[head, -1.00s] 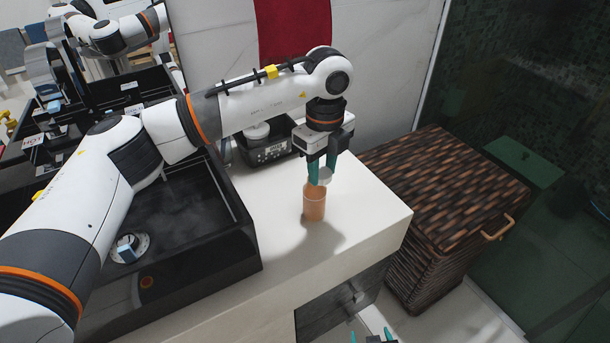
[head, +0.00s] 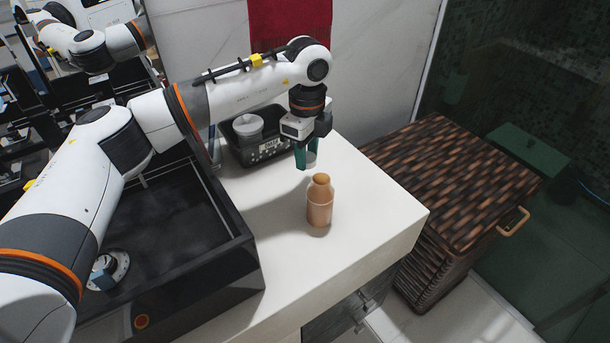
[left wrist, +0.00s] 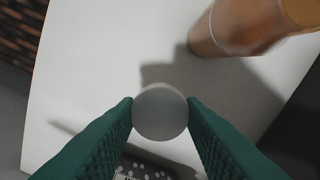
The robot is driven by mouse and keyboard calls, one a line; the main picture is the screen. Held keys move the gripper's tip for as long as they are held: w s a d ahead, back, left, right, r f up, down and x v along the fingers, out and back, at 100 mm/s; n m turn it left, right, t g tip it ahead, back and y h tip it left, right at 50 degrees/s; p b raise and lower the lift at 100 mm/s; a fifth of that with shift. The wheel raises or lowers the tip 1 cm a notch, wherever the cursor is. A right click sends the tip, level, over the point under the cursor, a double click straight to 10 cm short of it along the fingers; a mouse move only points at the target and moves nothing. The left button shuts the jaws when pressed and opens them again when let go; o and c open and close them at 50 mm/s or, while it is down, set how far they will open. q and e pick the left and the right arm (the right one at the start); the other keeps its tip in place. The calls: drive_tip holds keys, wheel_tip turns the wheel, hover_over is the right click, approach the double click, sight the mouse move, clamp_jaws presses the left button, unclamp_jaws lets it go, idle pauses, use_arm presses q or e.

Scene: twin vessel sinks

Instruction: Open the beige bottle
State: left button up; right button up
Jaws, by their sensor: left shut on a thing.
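The beige bottle (head: 320,207) stands upright on the white counter, its neck uncovered. My left gripper (head: 307,158) is above the counter, behind the bottle and slightly left of it. It is shut on a small round grey-white cap (head: 311,160), held apart from the bottle. In the left wrist view the cap (left wrist: 160,111) sits between the green fingertips, and the bottle (left wrist: 240,28) shows at the upper right, partly cut off. My right gripper is not in view.
A black basket (head: 258,139) with a white-lidded jar (head: 248,127) stands behind the gripper. A black sink (head: 238,225) lies to the left. A wicker hamper (head: 450,180) is beyond the counter's right edge. The counter around the bottle is clear.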

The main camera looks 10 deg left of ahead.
use_arm(q)
wheel_tip(320, 180, down, 7)
drive_tip(key=shift+r, duration=0.1)
drive_tip(key=shift+f, duration=0.2)
drive_tip(key=o, duration=1.1)
drive_tip(key=shift+r, duration=0.15)
